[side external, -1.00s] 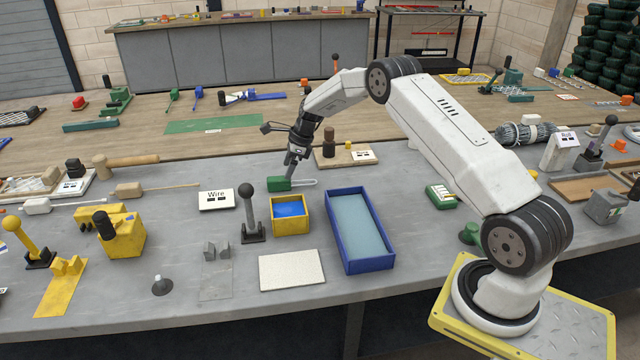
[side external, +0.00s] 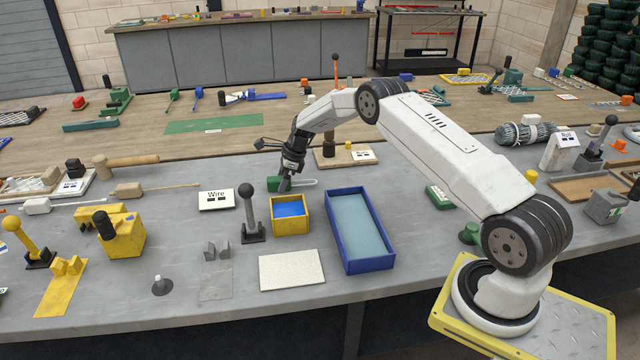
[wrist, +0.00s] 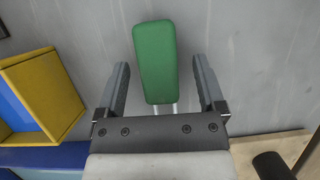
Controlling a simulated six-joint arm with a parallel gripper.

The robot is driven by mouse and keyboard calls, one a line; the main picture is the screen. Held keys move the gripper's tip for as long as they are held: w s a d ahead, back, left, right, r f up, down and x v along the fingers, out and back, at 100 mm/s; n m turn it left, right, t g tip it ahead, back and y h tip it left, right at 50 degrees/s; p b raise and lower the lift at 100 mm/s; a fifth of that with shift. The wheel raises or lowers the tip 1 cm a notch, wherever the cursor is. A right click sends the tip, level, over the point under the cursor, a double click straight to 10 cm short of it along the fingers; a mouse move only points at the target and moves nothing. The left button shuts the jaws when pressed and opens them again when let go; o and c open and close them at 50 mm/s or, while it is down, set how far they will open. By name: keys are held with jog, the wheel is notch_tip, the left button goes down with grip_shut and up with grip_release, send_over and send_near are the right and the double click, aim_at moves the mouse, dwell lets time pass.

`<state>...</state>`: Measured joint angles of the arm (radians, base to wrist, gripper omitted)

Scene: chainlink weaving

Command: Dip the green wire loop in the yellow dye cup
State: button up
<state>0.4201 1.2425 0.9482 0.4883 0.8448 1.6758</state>
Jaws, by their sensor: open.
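The green wire loop lies on the grey bench, with a green block handle (side external: 273,184) and a pale wire loop (side external: 304,182) reaching right. In the wrist view the green handle (wrist: 155,62) is between my gripper's two open fingers, with a gap on both sides. My gripper (side external: 284,186) is low over the handle in the side view. It also shows in the wrist view (wrist: 160,85). The wire is mostly hidden under my gripper in the wrist view. The yellow dye cup (side external: 291,226) holds blue liquid and stands just in front of the loop; its corner shows in the wrist view (wrist: 62,95).
A blue tray (side external: 360,264) with pale liquid stands right of the cup. A black-knobbed lever (side external: 252,230) and a "Wire" sign (side external: 216,200) are left of it. A white pad (side external: 292,270) lies in front. A wooden board (side external: 330,160) with a dark post is behind the loop.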

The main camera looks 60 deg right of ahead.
grip_shut()
dwell(0.3)
jog(key=shift+r, duration=0.15)
jog(key=shift+r, duration=1.35)
jog(key=s+a+r, duration=0.3)
jog(key=s+r, duration=0.7)
jog(key=s, duration=0.3)
jog(key=shift+s+a, duration=0.25)
jog(key=shift+a, duration=0.15)
